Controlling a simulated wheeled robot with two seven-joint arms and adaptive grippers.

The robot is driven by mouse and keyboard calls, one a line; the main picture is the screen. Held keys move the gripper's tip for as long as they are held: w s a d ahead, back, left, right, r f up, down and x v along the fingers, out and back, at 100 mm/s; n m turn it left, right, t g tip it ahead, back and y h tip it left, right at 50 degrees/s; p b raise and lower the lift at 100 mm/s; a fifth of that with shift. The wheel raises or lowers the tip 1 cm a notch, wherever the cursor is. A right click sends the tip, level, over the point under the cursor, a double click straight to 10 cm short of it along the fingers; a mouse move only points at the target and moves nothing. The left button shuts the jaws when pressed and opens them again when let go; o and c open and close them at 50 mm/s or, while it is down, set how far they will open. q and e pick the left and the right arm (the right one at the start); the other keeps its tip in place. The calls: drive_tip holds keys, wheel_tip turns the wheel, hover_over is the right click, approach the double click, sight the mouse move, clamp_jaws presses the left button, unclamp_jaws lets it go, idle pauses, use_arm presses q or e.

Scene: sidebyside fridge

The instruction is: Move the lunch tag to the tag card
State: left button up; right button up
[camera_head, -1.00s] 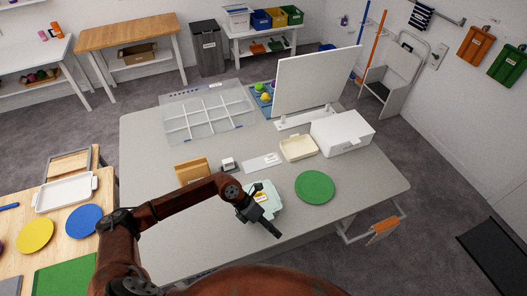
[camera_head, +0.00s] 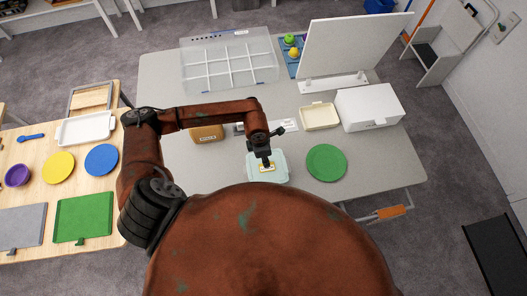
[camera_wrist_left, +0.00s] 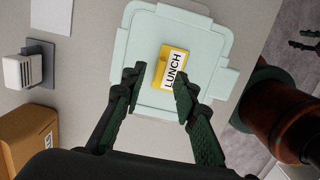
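The lunch tag (camera_wrist_left: 173,70) is a yellow tag with a white LUNCH label. It lies on the pale teal lid of a box (camera_wrist_left: 135,45), which also shows in the head view (camera_head: 281,176). My left gripper (camera_wrist_left: 160,88) is open over the lid, its fingertips apart on either side of the tag's near end; I cannot tell whether they touch it. In the head view my left gripper (camera_head: 266,162) points down at the tag. A white card (camera_head: 289,125), perhaps the tag card, lies behind the box, partly hidden by my arm. Dark finger shapes (camera_wrist_left: 306,40), possibly my right gripper, show at the wrist view's edge.
A brown holder (camera_head: 206,134) and a small black-and-white block (camera_wrist_left: 24,70) stand near the card. A green disc (camera_head: 326,162) lies right of the box. A cream tray (camera_head: 320,116), white box (camera_head: 369,106) and clear divided organizer (camera_head: 230,62) stand farther back.

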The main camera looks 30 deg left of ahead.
use_arm(q)
drive_tip(key=shift+w+d+f, duration=0.1)
drive_tip(key=shift+d+f, duration=0.05)
drive_tip(key=shift+f, duration=1.2)
drive_tip(key=shift+c, duration=0.5)
clamp_jaws()
